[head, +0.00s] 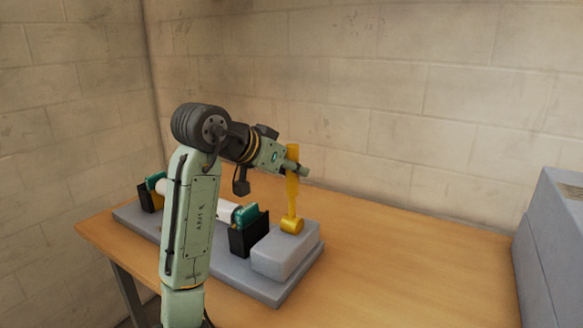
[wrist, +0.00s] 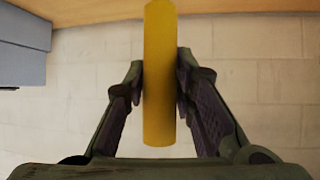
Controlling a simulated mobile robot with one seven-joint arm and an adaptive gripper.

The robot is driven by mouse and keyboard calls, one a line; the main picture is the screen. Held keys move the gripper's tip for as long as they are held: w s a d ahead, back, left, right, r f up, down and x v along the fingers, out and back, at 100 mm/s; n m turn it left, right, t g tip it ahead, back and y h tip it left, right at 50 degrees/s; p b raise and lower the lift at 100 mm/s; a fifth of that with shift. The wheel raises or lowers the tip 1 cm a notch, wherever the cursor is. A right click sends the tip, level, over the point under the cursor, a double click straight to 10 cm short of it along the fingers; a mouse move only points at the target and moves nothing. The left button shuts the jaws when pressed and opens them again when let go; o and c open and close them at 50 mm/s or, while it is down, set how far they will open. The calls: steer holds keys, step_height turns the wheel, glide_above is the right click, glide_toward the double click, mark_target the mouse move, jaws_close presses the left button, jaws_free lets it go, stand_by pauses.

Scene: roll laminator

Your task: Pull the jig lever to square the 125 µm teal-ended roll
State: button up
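The yellow jig lever (head: 292,195) stands nearly upright on a grey block at the right end of the jig (head: 263,290). My gripper (head: 297,170) is at the lever's upper part. In the wrist view the lever (wrist: 160,85) runs between my two fingers (wrist: 160,75), which look closed against its sides. The white roll (head: 226,209) lies along the jig with teal ends (head: 246,213) in black holders (head: 248,236). My arm hides the roll's middle, and its squareness cannot be told.
The jig sits on a wooden table (head: 420,255) beside block walls. The table right of the jig is clear. A large grey machine body (head: 550,250) stands at the right edge of the head view.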

steer(key=o, duration=0.4)
steer(key=v, duration=1.2)
